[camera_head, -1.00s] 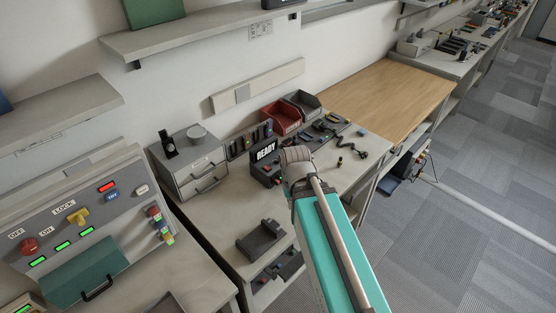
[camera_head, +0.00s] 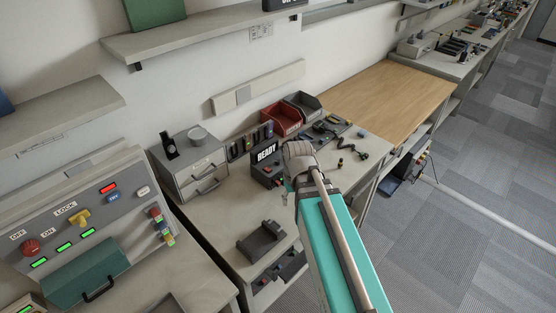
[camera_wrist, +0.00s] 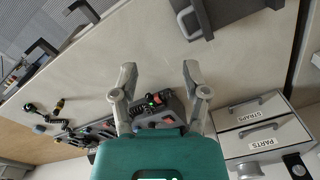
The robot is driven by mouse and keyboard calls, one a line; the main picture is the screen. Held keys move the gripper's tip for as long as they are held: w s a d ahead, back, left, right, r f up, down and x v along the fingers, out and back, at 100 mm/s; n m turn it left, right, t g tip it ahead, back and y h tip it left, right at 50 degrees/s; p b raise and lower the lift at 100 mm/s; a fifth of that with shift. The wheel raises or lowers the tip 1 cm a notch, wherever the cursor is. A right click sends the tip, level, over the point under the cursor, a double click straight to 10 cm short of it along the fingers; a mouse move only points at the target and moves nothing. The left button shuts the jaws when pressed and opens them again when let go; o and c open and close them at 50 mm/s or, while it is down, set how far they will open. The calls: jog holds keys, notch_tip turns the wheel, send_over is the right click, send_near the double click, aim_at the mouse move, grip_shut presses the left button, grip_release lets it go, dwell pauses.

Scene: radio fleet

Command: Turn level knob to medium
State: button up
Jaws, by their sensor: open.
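A dark device with a lit READY display (camera_head: 265,152) stands on the middle bench, partly hidden by my arm. In the wrist view the device (camera_wrist: 168,110) lies between and beyond my fingers, partly behind the teal housing. It carries a small green light and a red part; I cannot tell which part is the level knob or where it points. My gripper (camera_wrist: 159,70) is open and empty, its two fingers spread to either side of the device. In the head view the gripper is mostly hidden behind my wrist.
A grey drawer cabinet (camera_head: 190,170) stands left of the device. Red (camera_head: 281,118) and grey bins (camera_head: 303,104) stand behind it. A panel with a yellow LOCK knob (camera_head: 79,217) is at far left. Bench between is clear.

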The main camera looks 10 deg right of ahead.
jog(key=w+d+r+n+y+p, duration=0.25)
jog(key=w+n, duration=0.45)
jog(key=w, duration=0.6)
jog(key=n+t+y+p, duration=0.1)
jog(key=n+y, duration=0.1)
jog(key=n, duration=0.5)
send_near(278, 161)
jog(key=a+v, duration=0.1)
jog(key=v, duration=0.4)
jog(key=shift+w+d+h, duration=0.1)
jog(key=shift+w+h, duration=0.15)
jog(key=shift+f, duration=0.2)
jog(key=b+x, duration=1.2)
jog(key=x, duration=0.1)
jog(key=shift+f+b, duration=0.2)
jog(key=shift+b, duration=0.1)
jog(key=shift+c, duration=0.3)
grip_shut()
